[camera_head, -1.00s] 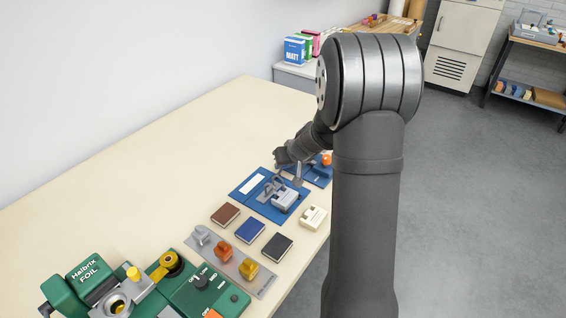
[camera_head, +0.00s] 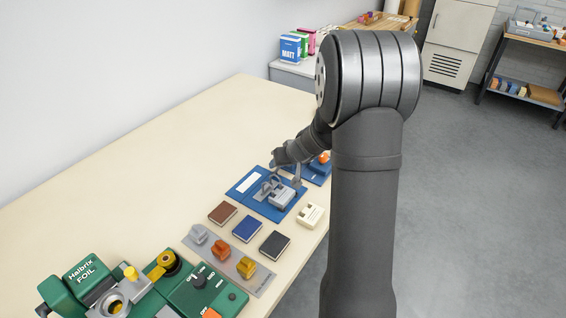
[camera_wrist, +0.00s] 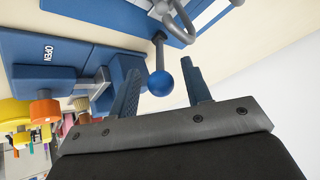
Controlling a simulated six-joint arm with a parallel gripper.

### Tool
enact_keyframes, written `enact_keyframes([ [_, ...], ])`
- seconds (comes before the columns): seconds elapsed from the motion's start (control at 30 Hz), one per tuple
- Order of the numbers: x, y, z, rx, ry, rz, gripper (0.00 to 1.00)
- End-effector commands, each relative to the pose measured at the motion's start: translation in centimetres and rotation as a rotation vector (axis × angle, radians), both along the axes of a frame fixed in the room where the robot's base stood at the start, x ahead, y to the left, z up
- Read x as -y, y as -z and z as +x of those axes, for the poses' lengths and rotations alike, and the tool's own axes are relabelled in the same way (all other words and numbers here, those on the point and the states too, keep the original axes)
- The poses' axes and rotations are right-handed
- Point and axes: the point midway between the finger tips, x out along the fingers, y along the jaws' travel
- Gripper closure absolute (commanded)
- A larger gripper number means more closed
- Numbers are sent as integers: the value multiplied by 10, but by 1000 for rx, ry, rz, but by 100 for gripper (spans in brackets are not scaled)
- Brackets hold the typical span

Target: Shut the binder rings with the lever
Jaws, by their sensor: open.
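The blue binder (camera_head: 246,186) lies open on the bench in the head view, with metal rings and a grey block on it. In the wrist view a metal ring (camera_wrist: 184,18) shows at the top edge. The lever (camera_wrist: 159,54) is a thin metal rod ending in a blue ball knob (camera_wrist: 160,84). My gripper (camera_wrist: 162,82) is open, with the knob appearing between its two fingers and a gap showing on each side. I cannot tell how deep the knob sits between them. In the head view my gripper (camera_head: 297,181) is small and close above the binder's right side.
A blue device marked OPEN (camera_wrist: 48,55), with an orange knob (camera_wrist: 45,111), stands close on the left in the wrist view. Small books (camera_head: 247,229), a cream block (camera_head: 310,215), a knob tray (camera_head: 250,284) and a green foil machine (camera_head: 195,290) are nearer. The bench's left side is clear.

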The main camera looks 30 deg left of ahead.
Motion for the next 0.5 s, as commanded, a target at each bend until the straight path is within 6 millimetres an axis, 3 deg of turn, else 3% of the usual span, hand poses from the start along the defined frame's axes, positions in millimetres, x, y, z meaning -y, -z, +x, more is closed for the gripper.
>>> enact_keyframes([
  [0.23, 9, -15, -3, 2, 0, 2, 56],
  [0.5, 39, -54, -12, 4, 2, 3, 56],
])
